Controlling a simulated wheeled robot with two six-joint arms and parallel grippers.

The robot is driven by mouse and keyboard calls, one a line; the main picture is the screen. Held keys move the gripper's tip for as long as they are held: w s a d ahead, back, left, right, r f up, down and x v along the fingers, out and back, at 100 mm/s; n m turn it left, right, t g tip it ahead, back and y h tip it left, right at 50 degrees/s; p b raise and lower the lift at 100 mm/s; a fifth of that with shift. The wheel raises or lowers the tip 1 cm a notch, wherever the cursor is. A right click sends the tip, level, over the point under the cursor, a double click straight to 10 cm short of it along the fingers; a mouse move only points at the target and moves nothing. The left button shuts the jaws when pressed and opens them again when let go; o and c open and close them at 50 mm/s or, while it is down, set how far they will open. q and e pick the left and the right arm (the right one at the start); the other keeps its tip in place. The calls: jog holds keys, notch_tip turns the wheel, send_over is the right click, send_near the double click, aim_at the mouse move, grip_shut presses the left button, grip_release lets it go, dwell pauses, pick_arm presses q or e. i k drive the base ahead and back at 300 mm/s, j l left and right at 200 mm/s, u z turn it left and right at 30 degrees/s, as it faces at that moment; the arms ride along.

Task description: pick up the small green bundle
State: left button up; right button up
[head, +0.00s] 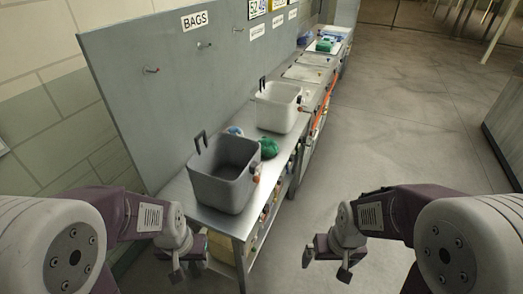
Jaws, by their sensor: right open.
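The small green bundle (268,147) lies on the metal table, between the dark grey bin and the white bin. The grey bin partly hides it. My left gripper (186,270) is low at the front left, in front of the table and well apart from the bundle. Whether its jaws are open is unclear. My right gripper (326,266) is open and empty, over the floor to the right of the table.
The dark grey bin (222,188) with an upright handle stands at the table's near end. The white bin (278,107) stands behind the bundle. A blue-white item (235,131) lies beside the grey bin. A grey pegboard (165,100) lines the left; the floor (400,130) right is clear.

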aim_at(270, 148)
jog(key=i+l+u, duration=0.3)
jog(key=l, duration=0.35)
jog(key=l+u, duration=0.35)
jog(key=l, duration=0.25)
jog(key=l+u, duration=0.3)
jog(key=l, duration=0.35)
jog(key=i+l+u, duration=0.15)
jog(key=l, duration=0.2)
jog(key=i+l+u, duration=0.2)
jog(key=l, duration=0.2)
jog(key=l+u, duration=0.15)
jog(key=l, duration=0.25)
jog(key=i+l+u, duration=0.15)
jog(key=l, duration=0.25)
